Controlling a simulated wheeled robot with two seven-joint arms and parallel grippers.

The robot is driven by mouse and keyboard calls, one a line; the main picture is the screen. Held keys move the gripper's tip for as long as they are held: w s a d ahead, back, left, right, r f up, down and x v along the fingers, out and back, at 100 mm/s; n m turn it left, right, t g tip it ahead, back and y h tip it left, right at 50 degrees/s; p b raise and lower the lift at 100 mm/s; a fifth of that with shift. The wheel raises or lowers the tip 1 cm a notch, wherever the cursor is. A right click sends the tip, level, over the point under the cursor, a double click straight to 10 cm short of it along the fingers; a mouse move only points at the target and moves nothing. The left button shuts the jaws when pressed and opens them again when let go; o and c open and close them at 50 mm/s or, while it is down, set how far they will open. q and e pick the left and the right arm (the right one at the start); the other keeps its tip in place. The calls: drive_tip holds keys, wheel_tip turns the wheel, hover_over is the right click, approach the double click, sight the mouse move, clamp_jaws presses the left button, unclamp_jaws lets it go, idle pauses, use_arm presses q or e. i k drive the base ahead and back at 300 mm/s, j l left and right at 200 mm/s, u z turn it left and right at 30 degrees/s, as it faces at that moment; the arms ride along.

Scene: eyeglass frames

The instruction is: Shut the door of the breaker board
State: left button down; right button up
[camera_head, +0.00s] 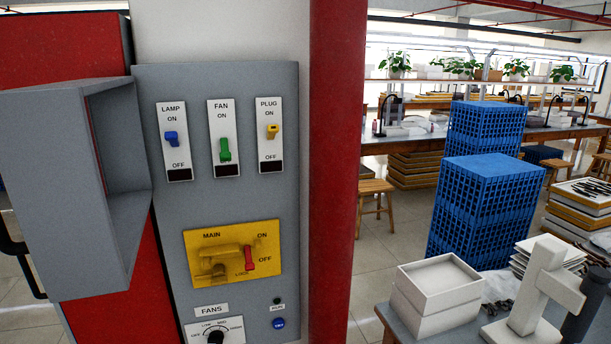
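The breaker board (220,205) is a grey panel on a red and white column, left of centre. Its door (60,190) is a deep grey box-like cover that stands swung open at the panel's left edge, with its hollow side partly facing the panel. The panel's front is uncovered: a blue LAMP switch (172,139), a green FAN switch (224,150), a yellow PLUG switch (272,131), a yellow MAIN plate (232,255) with a red lever (249,259), and a FANS dial (216,337) cut by the lower edge. Neither gripper is in view.
A red post (336,170) stands right of the board. A table at lower right holds a white box (437,300) and a white device (540,290). Blue crates (485,200) are stacked behind.

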sight(81, 242)
drive_tip(key=i+j, duration=0.1)
drive_tip(key=j, duration=0.35)
drive_tip(key=i+j, duration=0.15)
drive_tip(key=j, duration=0.3)
drive_tip(key=i+j, duration=0.1)
drive_tip(key=j, duration=0.35)
drive_tip(key=i+j, duration=0.15)
drive_tip(key=j, duration=0.25)
drive_tip(key=k+l, duration=0.1)
drive_tip(key=k+u, duration=0.05)
drive_tip(key=k, duration=0.05)
